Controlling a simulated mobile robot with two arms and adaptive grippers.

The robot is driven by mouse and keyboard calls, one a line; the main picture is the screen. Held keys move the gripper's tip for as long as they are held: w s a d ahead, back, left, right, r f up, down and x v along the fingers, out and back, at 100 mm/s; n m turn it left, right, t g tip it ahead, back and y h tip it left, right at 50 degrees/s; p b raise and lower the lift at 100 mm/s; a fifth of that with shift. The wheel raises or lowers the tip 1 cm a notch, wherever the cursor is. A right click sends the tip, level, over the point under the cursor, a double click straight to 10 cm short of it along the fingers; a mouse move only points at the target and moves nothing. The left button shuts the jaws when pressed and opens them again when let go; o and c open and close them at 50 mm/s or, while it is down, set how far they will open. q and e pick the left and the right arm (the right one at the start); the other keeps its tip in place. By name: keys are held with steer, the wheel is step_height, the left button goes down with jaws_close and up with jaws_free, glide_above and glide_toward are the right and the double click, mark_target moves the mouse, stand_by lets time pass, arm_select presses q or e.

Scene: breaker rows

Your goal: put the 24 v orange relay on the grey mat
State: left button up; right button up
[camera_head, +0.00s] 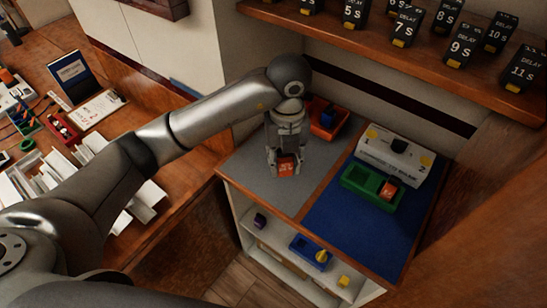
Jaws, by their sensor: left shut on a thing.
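My left gripper (286,165) points down over the grey mat (240,165) on the cabinet top. It is shut on a small orange relay (286,169), low over the mat; I cannot tell if the relay touches it. The relay's label is too small to read. Another orange-red relay (388,190) sits in the green tray (357,180) on the blue mat (345,226). An orange tray (318,128) with a dark item in it stands at the back of the grey mat. My right gripper is not in view.
A white box (395,155) marked 1 and 2 stands behind the green tray. A wooden shelf (400,52) with several black delay blocks overhangs the back. The front of both mats is clear. A cluttered wooden bench (150,115) lies at left.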

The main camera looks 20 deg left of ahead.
arm_select(q)
steer(key=w+a+f, duration=0.2)
steer(key=w+a+f+p, duration=0.1)
steer(key=w+a+f, duration=0.1)
steer(key=f, duration=0.1)
steer(key=shift+a, duration=0.1)
steer(key=shift+w+a+f+p, duration=0.2)
steer(key=shift+f+p, duration=0.15)
steer(key=shift+f, duration=0.2)
steer(key=f+p, duration=0.2)
steer(key=f, duration=0.1)
steer(key=shift+w+a, duration=0.2)
steer(key=shift+f, duration=0.3)
steer(key=shift+f+b, duration=0.25)
steer(key=shift+b, duration=0.05)
steer(key=o, duration=1)
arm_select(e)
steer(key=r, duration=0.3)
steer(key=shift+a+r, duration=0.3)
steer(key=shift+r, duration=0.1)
arm_select(q)
steer(key=shift+r, duration=0.1)
